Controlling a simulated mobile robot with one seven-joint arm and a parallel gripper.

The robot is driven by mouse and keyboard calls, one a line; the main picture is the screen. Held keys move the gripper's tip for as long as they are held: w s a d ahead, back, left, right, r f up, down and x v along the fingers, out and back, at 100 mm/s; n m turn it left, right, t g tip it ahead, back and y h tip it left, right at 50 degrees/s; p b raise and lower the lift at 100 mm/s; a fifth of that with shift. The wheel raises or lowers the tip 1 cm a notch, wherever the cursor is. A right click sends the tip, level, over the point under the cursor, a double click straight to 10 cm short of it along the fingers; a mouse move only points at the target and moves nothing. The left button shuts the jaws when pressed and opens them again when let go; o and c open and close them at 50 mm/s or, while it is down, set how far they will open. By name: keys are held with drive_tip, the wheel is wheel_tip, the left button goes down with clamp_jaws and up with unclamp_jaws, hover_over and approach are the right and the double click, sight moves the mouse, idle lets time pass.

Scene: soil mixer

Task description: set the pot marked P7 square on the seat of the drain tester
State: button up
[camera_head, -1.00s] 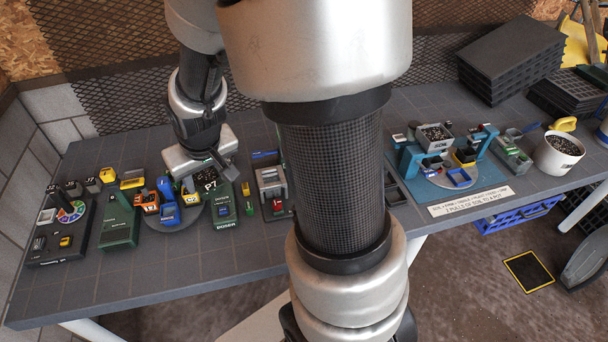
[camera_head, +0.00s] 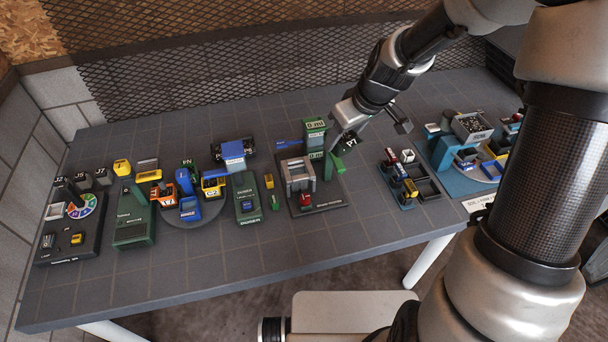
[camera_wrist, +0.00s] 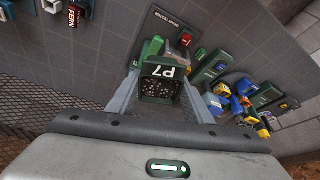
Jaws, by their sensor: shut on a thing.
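The dark green pot marked P7 (camera_wrist: 165,72) is held between the two fingers of my gripper (camera_wrist: 160,100) in the wrist view, with dark speckled soil in its mouth. In the head view the pot (camera_head: 349,142) hangs under my gripper (camera_head: 362,130), just right of a station with a grey arch (camera_head: 298,174) and a green post (camera_head: 315,133) with "0 ml" displays. My fingers are shut on the pot's sides. The gap beneath the pot is unclear.
The green dunker (camera_head: 248,198) and a blue-topped unit (camera_head: 233,152) stand left of the arch station. A blue tray (camera_head: 409,179) with small items lies to its right, then the soil station (camera_head: 473,126). The front strip of the table (camera_head: 270,260) is clear.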

drive_tip(key=w+a+f+n+g+y+b, duration=0.2)
drive_tip(key=w+a+f+n+g+b, duration=0.45)
drive_tip(key=a+n, duration=0.6)
drive_tip(key=shift+n+t, duration=0.75)
drive_tip(key=shift+n, duration=0.1)
drive_tip(key=f, duration=0.3)
drive_tip(key=w+d+f, duration=0.1)
drive_tip(key=f, duration=0.5)
drive_tip(key=shift+w+d+f+p, duration=0.15)
drive_tip(key=shift+d+f+p, duration=0.15)
drive_tip(key=shift+d+f, duration=0.1)
drive_tip(key=shift+f, duration=0.15)
drive_tip(key=o, duration=1)
drive_tip(key=shift+o, duration=0.2)
